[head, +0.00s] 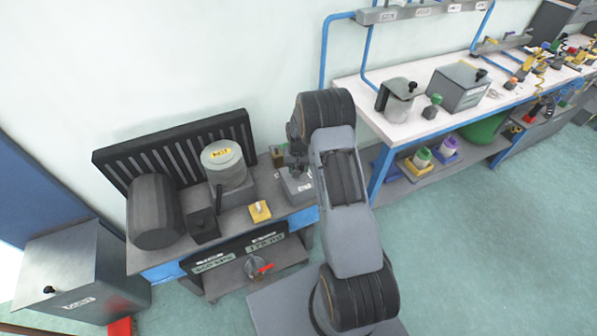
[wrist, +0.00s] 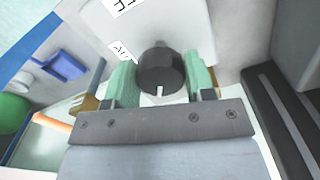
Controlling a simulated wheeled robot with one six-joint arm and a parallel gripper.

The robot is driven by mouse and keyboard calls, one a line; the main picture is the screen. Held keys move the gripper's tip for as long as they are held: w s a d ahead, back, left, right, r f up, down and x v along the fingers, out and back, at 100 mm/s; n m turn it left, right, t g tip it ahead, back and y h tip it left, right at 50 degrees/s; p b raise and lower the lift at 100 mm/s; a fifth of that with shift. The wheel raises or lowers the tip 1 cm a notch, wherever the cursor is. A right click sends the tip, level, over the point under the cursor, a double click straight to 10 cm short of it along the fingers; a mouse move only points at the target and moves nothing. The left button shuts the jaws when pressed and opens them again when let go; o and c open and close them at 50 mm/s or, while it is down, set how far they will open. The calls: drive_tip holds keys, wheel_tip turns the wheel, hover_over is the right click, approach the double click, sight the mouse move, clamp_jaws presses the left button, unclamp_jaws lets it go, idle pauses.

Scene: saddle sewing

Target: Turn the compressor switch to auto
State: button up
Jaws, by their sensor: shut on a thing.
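The compressor switch is a round black knob (wrist: 160,74) with a white pointer mark, on a light grey box (wrist: 205,18). In the wrist view the white mark points toward the bottom of the picture. My gripper (wrist: 163,66) is shut on the knob, with one green finger on each side. In the head view the grey switch box (head: 297,188) stands at the right end of the low bench, and my gripper (head: 296,163) and wrist hide the knob.
The low bench (head: 237,221) also holds a dark cylinder (head: 153,212), a grey pot with a yellow label (head: 223,163), a black lever box (head: 203,225) and a yellow block (head: 260,212). A red-handled valve (head: 258,268) is below. A white workbench (head: 362,92) stands right.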

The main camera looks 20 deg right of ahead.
drive_tip(key=m+b, duration=0.3)
drive_tip(key=m, duration=0.2)
drive_tip(key=shift+w+m, duration=0.15)
drive_tip(key=shift+m, duration=0.15)
drive_tip(key=m+b, duration=0.2)
drive_tip(key=m, duration=0.3)
drive_tip(key=shift+m, duration=0.4)
drive_tip(key=o, duration=0.8)
drive_tip(key=shift+c, duration=0.2)
drive_tip(key=shift+o, duration=0.8)
drive_tip(key=shift+a, duration=0.1)
wheel_tip(320, 180, up, 14)
